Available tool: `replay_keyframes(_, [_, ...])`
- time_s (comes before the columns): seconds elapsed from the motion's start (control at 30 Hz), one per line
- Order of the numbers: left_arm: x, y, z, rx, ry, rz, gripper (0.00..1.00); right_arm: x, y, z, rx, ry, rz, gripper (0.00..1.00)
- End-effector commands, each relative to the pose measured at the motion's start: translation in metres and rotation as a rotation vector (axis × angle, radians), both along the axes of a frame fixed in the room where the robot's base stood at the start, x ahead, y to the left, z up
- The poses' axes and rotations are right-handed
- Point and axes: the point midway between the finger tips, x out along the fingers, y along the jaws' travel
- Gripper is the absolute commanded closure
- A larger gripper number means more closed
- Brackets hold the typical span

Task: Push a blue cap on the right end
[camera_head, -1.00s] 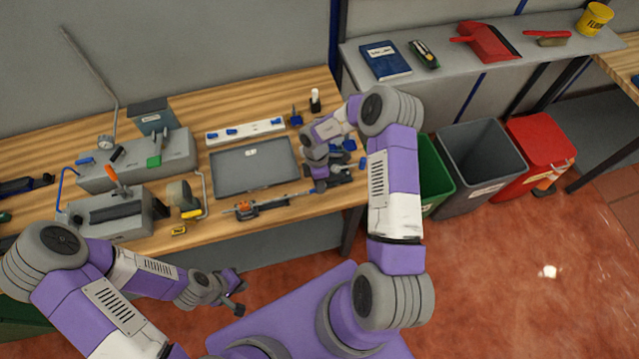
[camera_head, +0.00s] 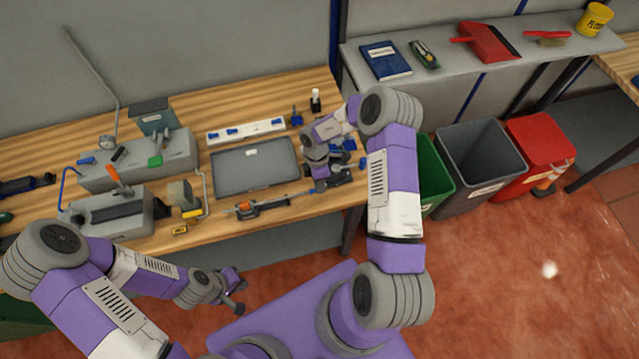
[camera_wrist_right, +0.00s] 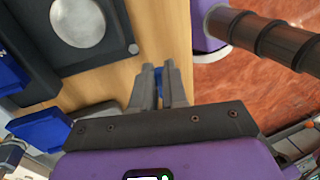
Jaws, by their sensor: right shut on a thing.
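A long thin assembly with an orange part (camera_head: 245,207) lies along the front of the wooden bench, and its rod runs right toward my right gripper. My right gripper (camera_head: 318,187) is low over the bench's front right, at the rod's right end. In the right wrist view its fingers (camera_wrist_right: 161,86) are shut on a small blue cap (camera_wrist_right: 159,74), mostly hidden between them. I cannot tell whether the cap touches the rod end. My left gripper (camera_head: 238,296) is empty and looks open, in front of the bench and away from the assembly.
A grey tray (camera_head: 255,168) lies behind the assembly. A white strip with blue pieces (camera_head: 246,131) lies behind the tray. Grey fixtures (camera_head: 118,217) stand at the left. Other blue parts (camera_head: 349,144) lie near my right wrist. Bins (camera_head: 480,160) stand right of the bench.

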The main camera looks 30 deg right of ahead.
Motion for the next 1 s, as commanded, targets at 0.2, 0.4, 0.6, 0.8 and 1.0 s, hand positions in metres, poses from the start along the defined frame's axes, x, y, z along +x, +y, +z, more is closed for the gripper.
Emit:
replay_keyframes(0.2, [0.0, 0.0, 0.0043, 0.0, 0.0, 0.0, 1.0, 0.0002, -0.0001, 0.0008, 0.0, -0.001, 0.0, 1.0])
replay_keyframes(0.4, [0.0, 0.0, 0.0042, 0.0, 0.0, 0.0, 1.0, 0.0003, -0.0002, 0.0001, 0.0, -0.001, 0.0, 1.0])
replay_keyframes(0.6, [0.0, 0.0, 0.0042, 0.0, 0.0, 0.0, 1.0, 0.0003, 0.0001, 0.0, 0.0, 0.0, 0.0, 1.0])
replay_keyframes(0.8, [0.0, 0.0, 0.0045, 0.0, 0.0, 0.0, 1.0, 0.0008, 0.0024, 0.0002, 0.0, 0.0, 0.0, 1.0])
replay_keyframes(1.0, [0.0, 0.0, 0.0049, 0.0, 0.0, 0.0, 1.0, 0.0016, 0.0054, 0.0002, 0.0, 0.0, 0.0, 1.0])
